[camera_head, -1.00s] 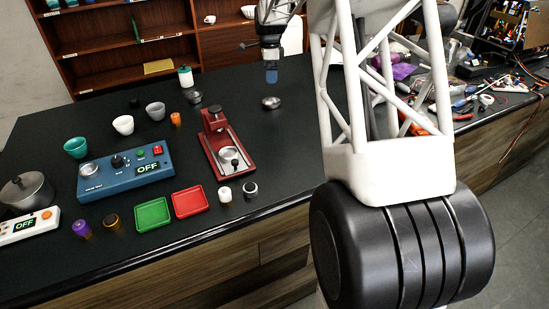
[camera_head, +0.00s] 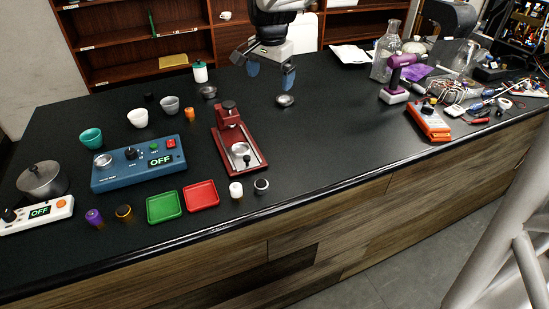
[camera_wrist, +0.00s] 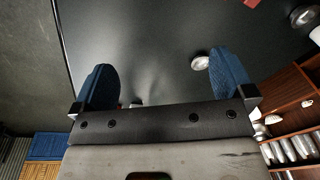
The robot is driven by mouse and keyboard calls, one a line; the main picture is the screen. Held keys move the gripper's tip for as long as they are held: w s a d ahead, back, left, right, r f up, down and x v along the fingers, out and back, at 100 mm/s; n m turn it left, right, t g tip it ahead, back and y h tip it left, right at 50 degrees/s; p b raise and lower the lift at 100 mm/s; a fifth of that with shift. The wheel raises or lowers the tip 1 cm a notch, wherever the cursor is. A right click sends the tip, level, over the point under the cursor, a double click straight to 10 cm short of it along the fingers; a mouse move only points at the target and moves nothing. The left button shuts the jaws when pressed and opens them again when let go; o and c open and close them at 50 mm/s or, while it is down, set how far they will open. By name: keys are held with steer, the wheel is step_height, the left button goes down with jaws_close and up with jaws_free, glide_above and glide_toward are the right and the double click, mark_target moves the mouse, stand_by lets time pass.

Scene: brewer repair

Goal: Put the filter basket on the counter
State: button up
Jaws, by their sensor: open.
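A small round metal cup (camera_head: 285,100) stands on the black counter (camera_head: 340,125), right of the red press (camera_head: 238,140); it looks like the filter basket, but I cannot be sure. My gripper (camera_head: 270,73) hangs over the back of the counter, open and empty, with its blue fingers wide apart. The cup lies just below and in front of the right finger. In the wrist view my open gripper (camera_wrist: 165,80) has nothing between its fingers, and a small metal cup (camera_wrist: 200,62) shows just left of the right finger. A second metal cup (camera_head: 208,92) stands further left.
The blue control box (camera_head: 139,163), green tray (camera_head: 164,207), red tray (camera_head: 201,196) and several cups and small cylinders fill the left. A purple drill (camera_head: 400,75), orange meter (camera_head: 428,122) and glass flask (camera_head: 385,55) stand right. The middle right counter is clear.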

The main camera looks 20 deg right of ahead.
steer(key=s+a+f+n, duration=0.1)
steer(key=s+a+n, duration=0.2)
steer(key=s, duration=0.6)
steer(key=s+a+f+n+t, duration=0.1)
steer(key=s+a+f+n, duration=0.1)
steer(key=s, duration=0.8)
steer(key=s+a+f+n, duration=0.2)
steer(key=s+n, duration=0.4)
steer(key=s, duration=0.4)
steer(key=shift+s+a, duration=0.15)
steer(key=shift+a, duration=0.75)
